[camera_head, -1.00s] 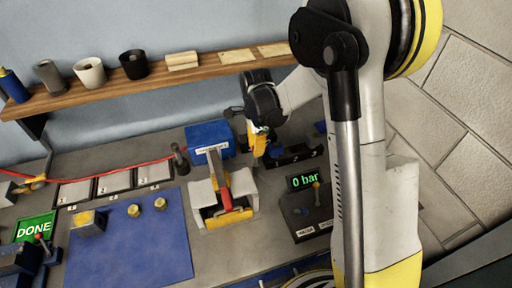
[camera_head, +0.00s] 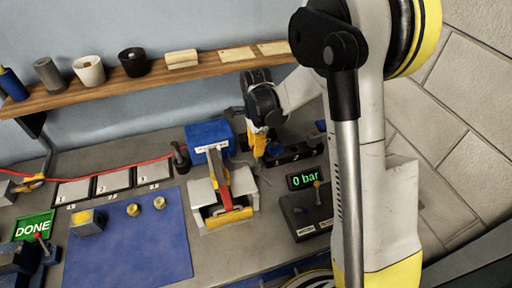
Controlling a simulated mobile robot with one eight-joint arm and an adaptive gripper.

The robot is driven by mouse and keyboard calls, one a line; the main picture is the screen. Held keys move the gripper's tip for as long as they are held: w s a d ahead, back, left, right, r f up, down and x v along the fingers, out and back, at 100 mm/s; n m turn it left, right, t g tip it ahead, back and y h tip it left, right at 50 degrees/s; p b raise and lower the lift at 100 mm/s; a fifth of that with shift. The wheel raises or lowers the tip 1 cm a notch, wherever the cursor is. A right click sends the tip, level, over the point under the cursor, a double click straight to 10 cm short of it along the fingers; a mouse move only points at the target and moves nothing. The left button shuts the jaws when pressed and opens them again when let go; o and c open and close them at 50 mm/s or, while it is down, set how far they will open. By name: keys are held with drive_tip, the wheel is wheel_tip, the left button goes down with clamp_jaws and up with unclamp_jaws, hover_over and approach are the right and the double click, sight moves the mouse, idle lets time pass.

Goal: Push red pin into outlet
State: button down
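My gripper (camera_head: 258,143) is at the back of the bench, right of a blue box (camera_head: 208,132) with a white label. Yellow shows at its lower end; I cannot tell whether this is the fingers or something held. The fingertips are too small and partly hidden to read. A red part (camera_head: 227,200), possibly a pin or lever, sits on a white and yellow device (camera_head: 205,196) in front of the blue box. My gripper is apart from it, behind and to the right. I cannot make out a separate red pin or the outlet clearly.
A black holder (camera_head: 295,153) lies right of my gripper. A control box (camera_head: 305,208) with a small lever stands before a "0 bar" display (camera_head: 304,179). A blue mat (camera_head: 130,240) with small yellow parts lies left. A wooden shelf (camera_head: 215,69) runs above. A red line crosses the back left.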

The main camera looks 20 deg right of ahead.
drive_tip(key=shift+f+b, duration=1.55)
drive_tip(key=shift+f, duration=0.1)
drive_tip(key=shift+f+b, duration=0.3)
drive_tip(key=shift+b, duration=0.05)
drive_tip(key=shift+f, duration=0.25)
drive_tip(key=c, duration=0.9)
unclamp_jaws()
drive_tip(key=shift+r, duration=0.1)
drive_tip(key=shift+o, duration=0.2)
drive_tip(key=shift+r, duration=0.15)
drive_tip(key=shift+r+p, duration=2)
drive_tip(key=shift+r, duration=1.35)
